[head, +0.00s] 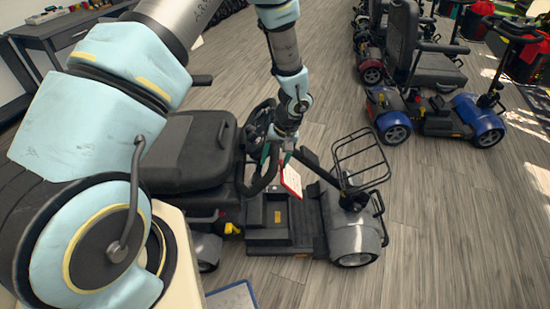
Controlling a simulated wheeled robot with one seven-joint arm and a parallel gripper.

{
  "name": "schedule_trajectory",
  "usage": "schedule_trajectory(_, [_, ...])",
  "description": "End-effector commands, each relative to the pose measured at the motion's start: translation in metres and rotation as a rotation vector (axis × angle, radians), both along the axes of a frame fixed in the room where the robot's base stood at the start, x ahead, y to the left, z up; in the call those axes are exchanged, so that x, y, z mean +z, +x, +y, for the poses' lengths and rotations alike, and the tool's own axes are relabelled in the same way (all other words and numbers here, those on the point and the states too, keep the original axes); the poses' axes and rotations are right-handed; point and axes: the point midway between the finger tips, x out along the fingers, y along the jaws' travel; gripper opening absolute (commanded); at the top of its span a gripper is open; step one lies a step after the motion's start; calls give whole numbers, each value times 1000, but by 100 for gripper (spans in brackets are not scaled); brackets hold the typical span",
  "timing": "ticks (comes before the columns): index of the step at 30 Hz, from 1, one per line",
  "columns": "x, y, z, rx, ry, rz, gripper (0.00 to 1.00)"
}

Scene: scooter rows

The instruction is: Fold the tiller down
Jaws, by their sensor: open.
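A grey mobility scooter (352,232) stands in the middle of the head view, its front to the right. Its black tiller (317,166) rises from the front and leans back towards the seat (185,150). The looped handlebar (262,178) is close to the seat's front edge. My gripper (280,157) points down at the tiller's upper end, beside the handlebar, with its jaws open. The arm and the handlebar partly hide the fingertips, so I cannot tell whether they touch the tiller. A red and white tag (291,179) hangs just below.
A wire basket (361,160) sits at the scooter's front. A blue scooter (430,115) and others stand at the back right. A workbench (50,35) is at the back left. A blue-edged panel (232,296) lies at the bottom. Wooden floor is clear at right.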

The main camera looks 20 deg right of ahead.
Motion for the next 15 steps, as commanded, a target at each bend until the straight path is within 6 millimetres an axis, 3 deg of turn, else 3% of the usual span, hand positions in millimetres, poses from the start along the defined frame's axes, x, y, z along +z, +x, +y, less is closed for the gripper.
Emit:
schedule_trajectory(7, [0,0,0,0,0,0,67])
schedule_trajectory(15, [0,0,0,0,0,0,36])
